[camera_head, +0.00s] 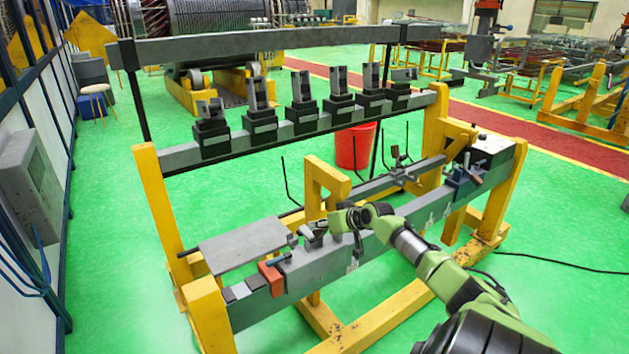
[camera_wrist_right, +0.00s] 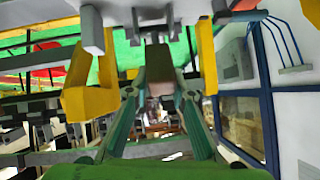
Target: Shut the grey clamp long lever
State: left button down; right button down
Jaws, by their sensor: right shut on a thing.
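The grey clamp (camera_head: 313,236) sits on the long grey beam at the front of the yellow frame, left of the middle. My right gripper (camera_head: 335,224), green, reaches in from the right and is at the clamp. My left gripper is not in view.
A yellow upright bracket (camera_head: 322,185) stands close behind my right gripper. An orange-red block (camera_head: 272,278) sits on the beam to the left. A row of black and grey holders (camera_head: 301,108) lines the upper rail. A red bucket (camera_head: 355,147) stands behind the frame.

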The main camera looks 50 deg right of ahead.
jog(key=shift+s+a+f, duration=0.15)
jog(key=shift+a+f, duration=0.1)
jog(key=shift+f, duration=0.25)
jog(key=c, duration=2)
grip_release()
jog(key=shift+c, duration=0.2)
jog(key=shift+d+r, duration=0.1)
jog(key=shift+r, duration=0.15)
jog(key=v, duration=1.1)
jog(key=shift+s+r, duration=0.2)
jog(key=shift+s, duration=0.05)
